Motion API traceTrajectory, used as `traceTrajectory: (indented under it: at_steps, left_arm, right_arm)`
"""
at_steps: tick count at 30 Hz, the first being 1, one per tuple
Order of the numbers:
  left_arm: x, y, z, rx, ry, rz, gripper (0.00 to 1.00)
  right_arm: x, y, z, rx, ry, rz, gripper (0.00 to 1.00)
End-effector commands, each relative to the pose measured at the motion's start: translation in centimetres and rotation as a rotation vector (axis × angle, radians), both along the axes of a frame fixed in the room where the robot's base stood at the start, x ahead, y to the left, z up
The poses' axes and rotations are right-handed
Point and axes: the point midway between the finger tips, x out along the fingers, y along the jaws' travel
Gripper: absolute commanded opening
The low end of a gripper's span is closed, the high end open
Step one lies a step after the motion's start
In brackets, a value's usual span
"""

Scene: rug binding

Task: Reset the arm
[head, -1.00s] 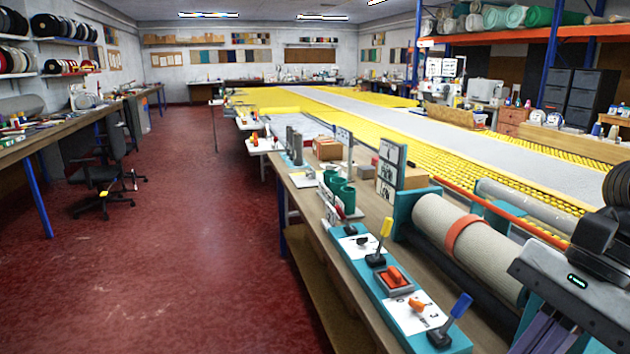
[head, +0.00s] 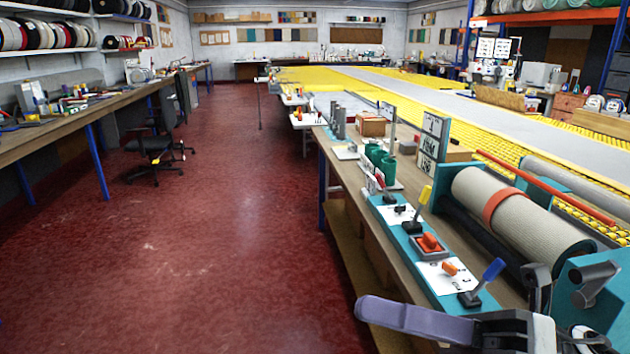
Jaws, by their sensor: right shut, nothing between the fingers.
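My right gripper (head: 372,306) comes in from the lower right corner, with its long grey-purple fingers pointing left. It is shut and empty, in front of the near end of the workbench (head: 402,288), and overlaps the bench edge in the picture. The wrist behind it is partly cut off by the bottom of the frame. My left gripper is not in view.
A teal control strip with a yellow lever (head: 424,196), a red button (head: 429,241) and a blue lever (head: 489,272) lies close beyond my right gripper. A beige roll (head: 525,213) sits right of it.

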Motion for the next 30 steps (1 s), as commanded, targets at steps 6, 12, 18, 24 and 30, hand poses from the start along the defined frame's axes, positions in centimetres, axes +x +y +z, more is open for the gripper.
traceTrajectory:
  at_steps: [6,12,18,24,30]
  left_arm:
    - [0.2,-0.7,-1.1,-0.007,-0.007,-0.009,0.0]
    - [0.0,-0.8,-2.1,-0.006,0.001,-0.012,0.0]
    - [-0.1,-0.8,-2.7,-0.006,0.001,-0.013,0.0]
    - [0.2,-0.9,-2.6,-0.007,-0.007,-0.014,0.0]
    - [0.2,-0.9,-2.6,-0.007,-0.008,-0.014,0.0]
  right_arm:
    - [8.5,-4.7,-11.8,0.53,0.861,-0.37,0.0]
    - [7.9,-8.1,-26.6,0.812,1.437,-0.628,0.0]
    - [1.3,-9.1,-39.9,1.016,1.917,-0.858,0.0]
    - [-5.8,-8.3,-47.4,1.135,2.229,-1.019,0.0]
    - [-8.5,-7.8,-49.4,1.173,2.332,-1.073,0.0]
